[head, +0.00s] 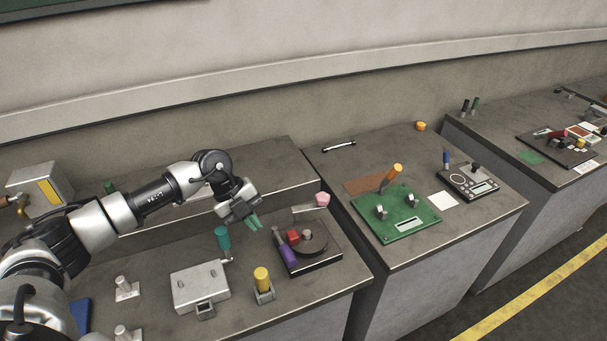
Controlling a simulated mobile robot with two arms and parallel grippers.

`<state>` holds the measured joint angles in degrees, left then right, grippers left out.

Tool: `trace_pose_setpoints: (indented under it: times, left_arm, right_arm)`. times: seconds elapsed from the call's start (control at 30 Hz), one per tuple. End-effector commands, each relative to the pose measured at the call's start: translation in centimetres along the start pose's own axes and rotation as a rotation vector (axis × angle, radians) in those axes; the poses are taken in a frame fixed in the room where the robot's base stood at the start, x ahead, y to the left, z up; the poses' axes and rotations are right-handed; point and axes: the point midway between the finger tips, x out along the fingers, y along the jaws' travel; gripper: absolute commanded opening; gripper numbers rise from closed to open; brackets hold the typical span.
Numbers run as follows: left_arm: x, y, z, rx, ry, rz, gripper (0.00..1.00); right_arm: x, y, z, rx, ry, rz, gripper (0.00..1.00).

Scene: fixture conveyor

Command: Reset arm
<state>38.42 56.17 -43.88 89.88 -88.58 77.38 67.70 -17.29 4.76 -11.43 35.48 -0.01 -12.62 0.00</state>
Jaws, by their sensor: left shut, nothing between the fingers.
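My left gripper (254,222) hangs from my left arm, which comes in from the left in the head view. It is shut and empty, with its green fingertips pointing down above the near grey bench (228,327). It is between a teal-handled tool (222,238) on its left and a dark fixture (312,262) on its right. It appears apart from both. My right gripper is not in the picture.
A metal box (199,285) and a yellow-topped peg in a holder (262,280) stand near the bench front. The fixture carries red and purple parts. A second bench holds a green board (396,218) and a black scale-like device (468,182). A yellow line (540,297) marks the floor.

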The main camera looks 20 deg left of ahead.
Motion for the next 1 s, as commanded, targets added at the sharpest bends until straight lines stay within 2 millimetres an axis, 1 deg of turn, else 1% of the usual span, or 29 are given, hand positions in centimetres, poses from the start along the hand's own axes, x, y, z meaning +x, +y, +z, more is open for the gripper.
trace_pose_setpoints:
  times: [0.1, 0.17, 0.27, 0.37, 0.4, 0.43, 0.5, 0.53, 0.6, 0.67, 0.7, 0.77, 0.83, 0.87, 0.93, 0.97, 1.0]
  left_arm:
    - [0.1, 0.0, 0.0, 0.002, 0.002, -0.003, 0.00]
    - [0.5, -0.4, -0.5, 0.012, 0.015, -0.025, 0.00]
    - [2.2, -2.3, -2.6, 0.055, 0.072, -0.136, 0.00]
    - [4.2, -5.6, -6.4, 0.104, 0.164, -0.354, 0.00]
    - [4.7, -7.1, -8.1, 0.111, 0.202, -0.464, 0.00]
    - [4.9, -8.1, -9.4, 0.111, 0.229, -0.550, 0.00]
    - [4.8, -10.3, -12.0, 0.084, 0.277, -0.749, 0.00]
    - [4.5, -11.1, -12.9, 0.061, 0.290, -0.832, 0.00]
    - [3.6, -12.5, -14.4, -0.016, 0.306, -1.016, 0.00]
    - [2.8, -13.2, -15.0, -0.107, 0.302, -1.158, 0.00]
    - [2.2, -13.4, -15.1, -0.181, 0.291, -1.245, 0.00]
    - [1.4, -13.3, -14.9, -0.308, 0.260, -1.357, 0.00]
    - [0.8, -12.4, -14.3, -0.479, 0.206, -1.456, 0.00]
    - [0.7, -11.9, -13.9, -0.556, 0.178, -1.487, 0.00]
    - [0.7, -10.2, -12.9, -0.746, 0.103, -1.531, 0.00]
    - [0.9, -9.2, -12.5, -0.831, 0.067, -1.536, 0.00]
    - [1.3, -7.9, -12.0, -0.943, 0.016, -1.533, 0.00]
  right_arm:
    - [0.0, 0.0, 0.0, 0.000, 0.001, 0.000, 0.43]
    - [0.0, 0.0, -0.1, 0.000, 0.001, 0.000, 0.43]
    - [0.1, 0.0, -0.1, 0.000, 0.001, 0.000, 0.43]
    - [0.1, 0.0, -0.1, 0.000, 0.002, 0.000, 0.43]
    - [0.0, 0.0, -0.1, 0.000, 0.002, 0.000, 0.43]
    - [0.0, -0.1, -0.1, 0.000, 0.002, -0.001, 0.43]
    - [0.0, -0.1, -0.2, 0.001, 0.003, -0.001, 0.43]
    - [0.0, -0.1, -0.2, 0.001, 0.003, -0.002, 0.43]
    - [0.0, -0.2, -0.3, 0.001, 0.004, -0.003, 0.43]
    - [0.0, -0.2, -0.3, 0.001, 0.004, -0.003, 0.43]
    - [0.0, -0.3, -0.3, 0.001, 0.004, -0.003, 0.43]
    - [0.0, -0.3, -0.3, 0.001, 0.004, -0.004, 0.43]
    - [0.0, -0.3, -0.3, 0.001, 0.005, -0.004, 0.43]
    - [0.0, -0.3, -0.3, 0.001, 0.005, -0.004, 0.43]
    - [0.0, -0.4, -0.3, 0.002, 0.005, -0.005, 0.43]
    - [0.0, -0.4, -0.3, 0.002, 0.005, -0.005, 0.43]
    - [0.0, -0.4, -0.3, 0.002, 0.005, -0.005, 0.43]
